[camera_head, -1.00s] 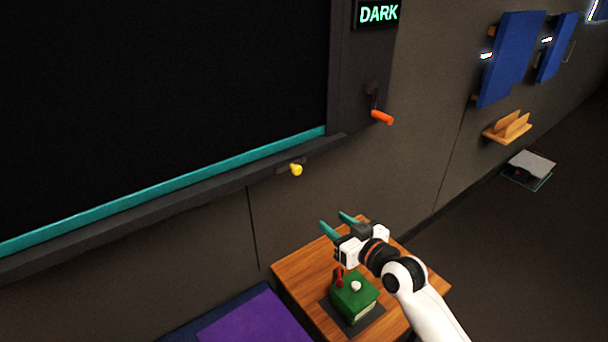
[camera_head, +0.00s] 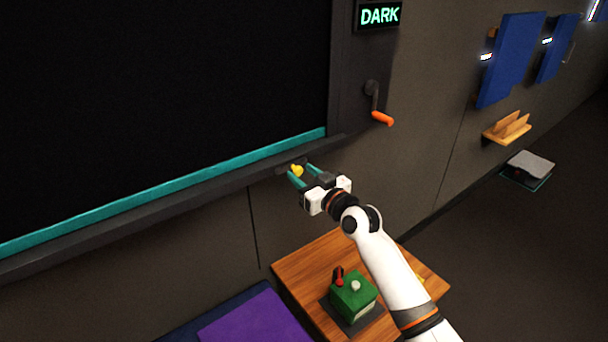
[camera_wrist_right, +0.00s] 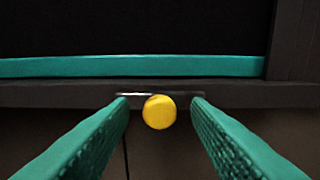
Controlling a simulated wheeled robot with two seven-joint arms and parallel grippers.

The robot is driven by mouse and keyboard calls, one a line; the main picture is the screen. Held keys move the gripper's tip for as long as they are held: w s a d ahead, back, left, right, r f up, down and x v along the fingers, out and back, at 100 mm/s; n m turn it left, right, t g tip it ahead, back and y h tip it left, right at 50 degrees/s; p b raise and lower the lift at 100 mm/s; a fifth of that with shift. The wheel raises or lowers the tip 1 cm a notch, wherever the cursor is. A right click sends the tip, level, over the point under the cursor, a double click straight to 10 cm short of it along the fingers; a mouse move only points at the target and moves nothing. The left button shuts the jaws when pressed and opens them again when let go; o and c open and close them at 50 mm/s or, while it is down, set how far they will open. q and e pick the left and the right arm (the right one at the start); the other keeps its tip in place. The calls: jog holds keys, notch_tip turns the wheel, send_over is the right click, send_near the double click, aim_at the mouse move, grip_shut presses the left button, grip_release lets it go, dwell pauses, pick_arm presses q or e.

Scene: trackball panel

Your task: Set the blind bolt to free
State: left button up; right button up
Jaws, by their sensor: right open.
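The blind bolt shows as a yellow knob (camera_head: 296,170) on the dark sill below the black blind (camera_head: 160,90). The blind's teal bottom bar (camera_head: 200,176) lies along the sill, just above the bolt. My right gripper (camera_head: 303,172) is open at the knob, with its teal fingers pointing to the sill. In the right wrist view the yellow knob (camera_wrist_right: 159,112) sits between the two open fingers, with a gap on each side. A thin pale slot or plate shows behind the knob. My left gripper is not in view.
An orange-handled crank (camera_head: 381,118) is on the frame to the right, under a sign reading DARK (camera_head: 380,14). A wooden table (camera_head: 300,272) below holds a green box (camera_head: 353,298) with a red lever. A purple surface (camera_head: 255,322) lies beside it.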

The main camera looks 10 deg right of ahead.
aim_at(307, 159)
jog(key=shift+w, duration=0.1)
grip_shut()
jog(key=d+b, duration=0.1)
jog(key=w+d+b, duration=0.1)
jog(key=d+b, duration=0.1)
jog(key=shift+w+d+f+b, duration=0.15)
jog(key=shift+w+d+b, duration=0.1)
jog(key=shift+d+b, duration=0.15)
jog(key=shift+d, duration=0.1)
jog(key=shift+r, duration=0.25)
grip_release()
jog(key=shift+w+d+f, duration=0.1)
